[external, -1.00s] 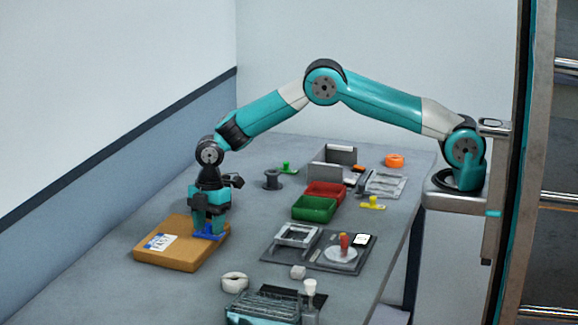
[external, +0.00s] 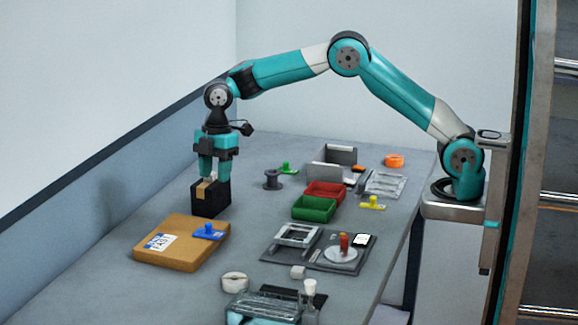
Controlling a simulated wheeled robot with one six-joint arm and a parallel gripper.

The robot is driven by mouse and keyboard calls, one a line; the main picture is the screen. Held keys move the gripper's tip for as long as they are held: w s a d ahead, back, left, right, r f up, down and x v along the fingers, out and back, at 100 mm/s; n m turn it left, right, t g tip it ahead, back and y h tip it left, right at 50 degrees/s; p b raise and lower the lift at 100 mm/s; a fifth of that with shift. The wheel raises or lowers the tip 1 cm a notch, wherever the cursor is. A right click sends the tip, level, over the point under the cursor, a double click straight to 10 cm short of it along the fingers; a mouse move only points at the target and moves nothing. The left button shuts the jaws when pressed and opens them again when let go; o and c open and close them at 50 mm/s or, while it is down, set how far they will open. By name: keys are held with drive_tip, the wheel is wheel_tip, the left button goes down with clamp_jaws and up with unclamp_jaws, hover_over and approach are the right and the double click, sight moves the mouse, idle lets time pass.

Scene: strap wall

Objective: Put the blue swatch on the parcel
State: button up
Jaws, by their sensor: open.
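The blue swatch (external: 209,235), a flat blue piece with a small raised grip, lies on the right part of the parcel (external: 180,255). The parcel is a flat brown box on the table, with a white printed label on its left part. My gripper (external: 209,181) is open and points down behind the parcel in this view, apart from the swatch. Its fingertips are over or just in front of a black box (external: 211,203) with a tan piece at its top; I cannot tell whether they touch it.
A white tape roll (external: 235,282) stands in front of the parcel. Green (external: 314,209) and red (external: 325,192) trays and a grey board (external: 275,251) with fittings lie to the right. A dark spool (external: 272,180) stands farther back. The table left of the black box is clear.

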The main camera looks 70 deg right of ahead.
drive_tip(key=s+r+m, duration=0.1)
drive_tip(key=s+r, duration=0.2)
drive_tip(key=s, duration=0.4)
drive_tip(key=s+r+m+y, duration=0.1)
drive_tip(key=s+r+m, duration=0.15)
drive_tip(key=s, duration=0.35)
drive_tip(key=s+r+m, duration=0.1)
drive_tip(key=s+r, duration=0.3)
drive_tip(key=s, duration=0.3)
drive_tip(key=s+d+f+m+y, duration=0.1)
drive_tip(key=s+m, duration=0.3)
drive_tip(key=s, duration=1.4)
drive_tip(key=shift+d+f+y, duration=0.3)
drive_tip(key=shift+d+f, duration=0.3)
drive_tip(key=shift+d, duration=0.1)
